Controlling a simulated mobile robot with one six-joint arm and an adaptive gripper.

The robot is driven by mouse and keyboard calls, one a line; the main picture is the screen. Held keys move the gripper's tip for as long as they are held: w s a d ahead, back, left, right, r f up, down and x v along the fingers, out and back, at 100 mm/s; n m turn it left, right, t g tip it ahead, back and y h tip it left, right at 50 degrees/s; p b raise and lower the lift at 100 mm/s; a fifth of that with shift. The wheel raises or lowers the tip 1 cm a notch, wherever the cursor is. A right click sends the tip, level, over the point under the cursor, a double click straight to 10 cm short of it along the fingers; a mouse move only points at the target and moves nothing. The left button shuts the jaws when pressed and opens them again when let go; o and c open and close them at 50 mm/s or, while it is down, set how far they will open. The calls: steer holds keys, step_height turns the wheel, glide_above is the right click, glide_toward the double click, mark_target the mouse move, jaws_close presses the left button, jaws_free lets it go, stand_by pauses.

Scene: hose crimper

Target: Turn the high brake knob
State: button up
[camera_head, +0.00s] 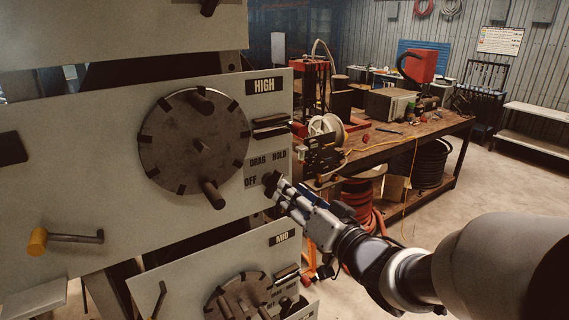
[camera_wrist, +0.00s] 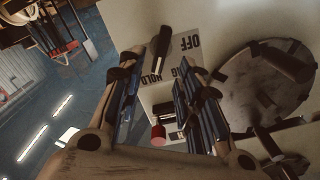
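The high brake knob (camera_head: 272,182) is a small dark knob beside the OFF, DRAG and HOLD lettering on the panel marked HIGH (camera_head: 264,86). In the wrist view the knob (camera_wrist: 160,44) is a dark stub next to the upside-down OFF label. My gripper (camera_head: 283,190) is at the panel's lower right, close to the knob and partly covering it. In the wrist view my gripper (camera_wrist: 163,75) has its two blue-padded fingers spread, with the labels and knob seen through the gap. I cannot tell whether a finger touches the knob.
A large dark disc (camera_head: 194,140) with protruding handles is left of the knob; it also shows in the wrist view (camera_wrist: 268,82). A red-tipped part (camera_wrist: 158,132) sits near the labels. The MID panel (camera_head: 284,238) is below. A cluttered workbench (camera_head: 420,135) stands behind.

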mark_target(277, 182)
steer(key=x, duration=0.7)
steer(key=shift+w, duration=0.1)
steer(key=shift+c, duration=0.4)
steer(key=c, duration=0.7)
